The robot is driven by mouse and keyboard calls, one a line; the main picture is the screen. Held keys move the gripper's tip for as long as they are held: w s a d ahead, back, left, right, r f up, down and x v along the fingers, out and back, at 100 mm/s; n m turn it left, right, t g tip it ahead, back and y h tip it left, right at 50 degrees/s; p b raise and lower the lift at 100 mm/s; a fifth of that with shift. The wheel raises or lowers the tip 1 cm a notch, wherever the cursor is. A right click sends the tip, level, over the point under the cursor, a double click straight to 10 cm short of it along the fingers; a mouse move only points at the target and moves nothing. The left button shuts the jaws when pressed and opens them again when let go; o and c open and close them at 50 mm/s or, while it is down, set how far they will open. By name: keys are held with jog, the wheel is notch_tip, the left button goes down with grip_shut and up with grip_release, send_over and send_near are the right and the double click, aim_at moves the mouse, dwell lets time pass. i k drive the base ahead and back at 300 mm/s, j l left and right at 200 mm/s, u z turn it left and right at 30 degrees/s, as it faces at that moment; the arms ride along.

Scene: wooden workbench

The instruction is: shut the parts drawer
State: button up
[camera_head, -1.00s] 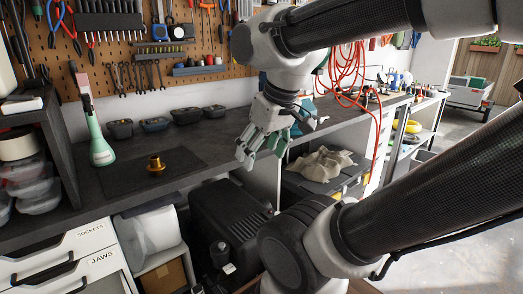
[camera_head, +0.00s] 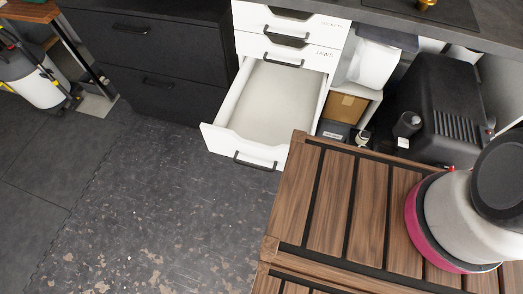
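A white drawer (camera_head: 230,141) stands pulled far out below two shut white drawers, under the workbench. It looks empty, with a pale bare floor inside. Its front has a black bar handle (camera_head: 254,162) facing the lower part of the view. No label is readable on this drawer, so I cannot tell from writing that it is the parts drawer. My gripper is not in view; only the base of my arm shows at the right.
The shut drawer (camera_head: 275,54) above is labelled JAWS. A black cabinet (camera_head: 150,60) stands left of the drawers. A black machine (camera_head: 440,95) and a cardboard box (camera_head: 344,107) are to the right. The dark floor (camera_head: 150,210) in front is clear.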

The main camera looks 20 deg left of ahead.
aim_at(256, 123)
jog(key=k, duration=0.25)
jog(key=k+u, duration=0.1)
jog(key=u, duration=0.25)
jog(key=k+u, duration=0.1)
jog(key=u, duration=0.25)
jog(key=k+u, duration=0.1)
jog(key=u, duration=0.95)
